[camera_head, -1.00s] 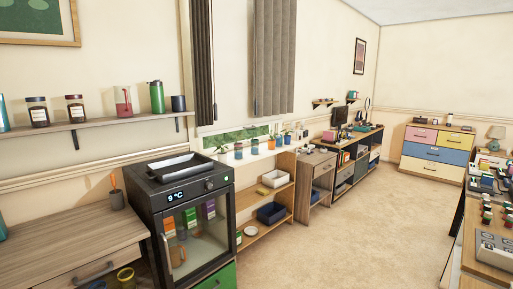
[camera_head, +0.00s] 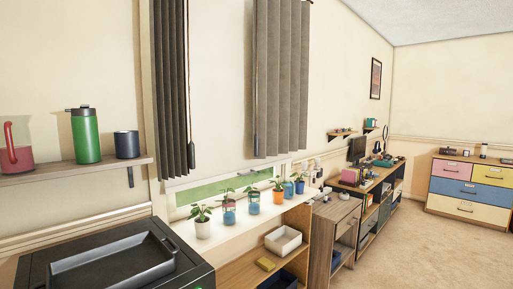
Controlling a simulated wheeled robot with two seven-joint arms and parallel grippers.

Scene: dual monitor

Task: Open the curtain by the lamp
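Two curtain pieces hang at the window in the head view. A narrow dark pleated curtain (camera_head: 170,90) hangs at the left, with a thin cord beside it ending in a dark pull. A wider grey pleated curtain (camera_head: 282,80) hangs at the right, with a similar cord (camera_head: 256,120) at its left edge. Between them is a plain cream surface, with a strip of green window (camera_head: 205,190) showing below it. The curtain tops are cut off by the frame. No lamp is visible now. Neither of my grippers is in view.
A black fridge-like unit (camera_head: 105,275) with a tray (camera_head: 112,265) on top stands at the front left. Potted plants line a white ledge (camera_head: 225,238) under the window. Cabinets (camera_head: 335,232) continue along the wall. Open carpet (camera_head: 400,262) lies at the right.

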